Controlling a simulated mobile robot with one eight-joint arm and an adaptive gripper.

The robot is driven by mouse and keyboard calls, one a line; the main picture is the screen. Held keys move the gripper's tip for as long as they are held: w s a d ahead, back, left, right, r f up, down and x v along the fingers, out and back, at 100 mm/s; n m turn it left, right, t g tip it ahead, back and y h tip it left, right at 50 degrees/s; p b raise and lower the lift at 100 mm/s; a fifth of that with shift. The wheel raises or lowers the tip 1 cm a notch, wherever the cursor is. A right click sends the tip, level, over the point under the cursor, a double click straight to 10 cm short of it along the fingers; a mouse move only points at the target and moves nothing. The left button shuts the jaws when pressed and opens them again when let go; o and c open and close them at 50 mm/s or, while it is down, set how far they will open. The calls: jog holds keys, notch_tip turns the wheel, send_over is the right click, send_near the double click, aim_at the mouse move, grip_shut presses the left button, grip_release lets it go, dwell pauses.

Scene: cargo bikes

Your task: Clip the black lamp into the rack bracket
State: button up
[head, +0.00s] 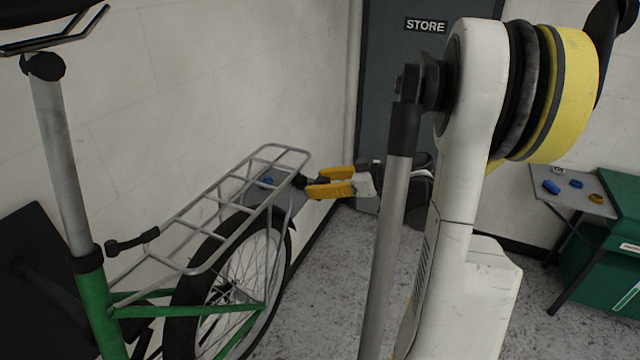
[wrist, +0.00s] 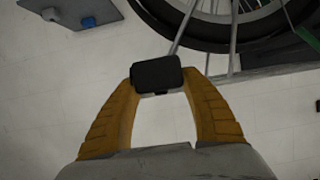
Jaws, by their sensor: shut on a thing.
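The black lamp (wrist: 157,73) is a small dark block between my yellow fingertips in the wrist view. In the head view the lamp (head: 299,181) shows as a small dark shape at the rear end of the grey tube rack (head: 213,190). My gripper (head: 314,185) comes in from the right, and is shut on the lamp. The rack bracket cannot be made out. Whether the lamp touches the rack is too small to tell.
The green bike's rear wheel (head: 268,262) is below the rack and shows at the upper right of the wrist view (wrist: 225,22). A grey plate (wrist: 103,10) with small blue and pale items is beside it. A side table (head: 575,190) stands right.

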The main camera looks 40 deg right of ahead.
jog(key=shift+w+a, duration=0.2)
jog(key=shift+w, duration=0.3)
jog(key=shift+w+a, duration=0.2)
jog(key=shift+w, duration=0.25)
dwell(0.3)
jog(key=o, duration=1.2)
jog(key=shift+o, duration=0.2)
jog(key=v, duration=1.2)
jog(key=w+a+f+m+g+h+b, duration=0.1)
jog(key=a+f+g+b, duration=0.2)
jog(key=a+f+b, duration=0.6)
jog(key=w+a+f+m+g+b, duration=0.1)
jog(key=a+f+m+g+b, duration=0.1)
jog(key=a+f+b, duration=0.65)
jog(key=s+a+f+h+b, duration=0.2)
jog(key=s+a+f+b, duration=0.2)
jog(key=a+f+b, duration=0.3)
jog(key=s+a+f+m+h+b, duration=0.1)
jog(key=s+a+f+h+b, duration=0.1)
jog(key=a+f+b, duration=0.5)
notch_tip(320, 180, down, 4)
jog(key=shift+s+b, duration=0.35)
jog(key=shift+s, duration=0.55)
